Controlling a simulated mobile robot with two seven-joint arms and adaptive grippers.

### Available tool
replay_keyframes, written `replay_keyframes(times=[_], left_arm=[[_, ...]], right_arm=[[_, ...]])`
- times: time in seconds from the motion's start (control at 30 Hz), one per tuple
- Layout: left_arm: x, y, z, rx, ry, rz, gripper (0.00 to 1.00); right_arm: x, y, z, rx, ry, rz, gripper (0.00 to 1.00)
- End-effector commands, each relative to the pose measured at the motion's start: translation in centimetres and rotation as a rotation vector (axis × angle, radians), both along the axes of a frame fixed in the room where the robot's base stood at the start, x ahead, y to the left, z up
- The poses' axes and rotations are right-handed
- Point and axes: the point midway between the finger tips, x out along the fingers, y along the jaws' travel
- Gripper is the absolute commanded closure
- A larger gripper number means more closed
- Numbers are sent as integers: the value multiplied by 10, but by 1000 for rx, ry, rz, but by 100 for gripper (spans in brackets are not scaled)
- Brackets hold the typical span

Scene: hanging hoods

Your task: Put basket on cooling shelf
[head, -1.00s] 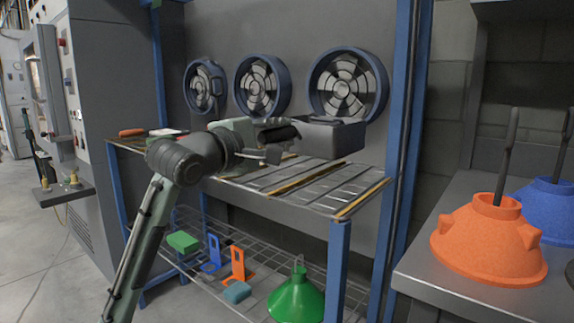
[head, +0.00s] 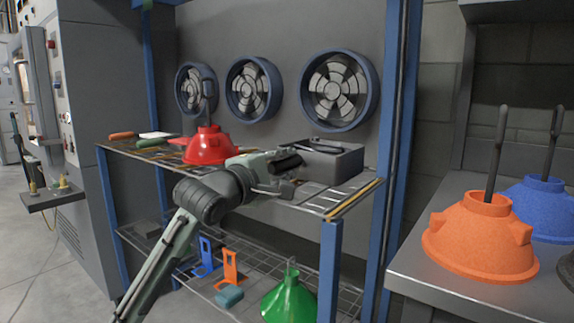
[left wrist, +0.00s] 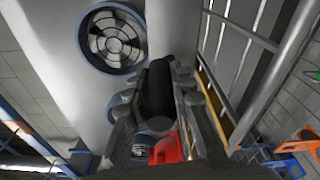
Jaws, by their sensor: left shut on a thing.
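The basket is a dark grey open box (head: 338,166) at the right end of the upper slatted rack, the cooling shelf (head: 345,196), with something dark in its top. My left gripper (head: 287,170) is at the basket's left side, shut on it; the exact contact is hard to make out. The basket looks level and is at or very near the slats; I cannot tell if it bears on them. In the left wrist view a dark cylinder fills the middle and the fingers (left wrist: 183,100) are partly hidden. My right gripper is not in view.
A red hood (head: 209,146) stands on the rack left of the basket. Three fans line the back wall. A blue post (head: 399,150) rises close at the right. A green hood (head: 290,298) is below. An orange hood (head: 482,240) stands on the right bench.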

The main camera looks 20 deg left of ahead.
Motion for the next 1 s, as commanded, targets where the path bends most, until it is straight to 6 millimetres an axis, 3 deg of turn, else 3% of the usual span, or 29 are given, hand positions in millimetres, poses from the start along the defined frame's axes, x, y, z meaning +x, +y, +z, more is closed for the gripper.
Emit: replay_keyframes(times=[0.07,0.1,0.27,0.67,1.0], left_arm=[[-1,0,1,-3,-7,-1,100],[0,0,-2,-1,0,0,74],[0,0,-2,0,0,0,56],[-7,2,0,0,1,0,56],[-73,18,0,0,1,1,56]], right_arm=[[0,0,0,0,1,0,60],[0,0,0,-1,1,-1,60],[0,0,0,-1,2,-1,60],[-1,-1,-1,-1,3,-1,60],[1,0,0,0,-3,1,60]])
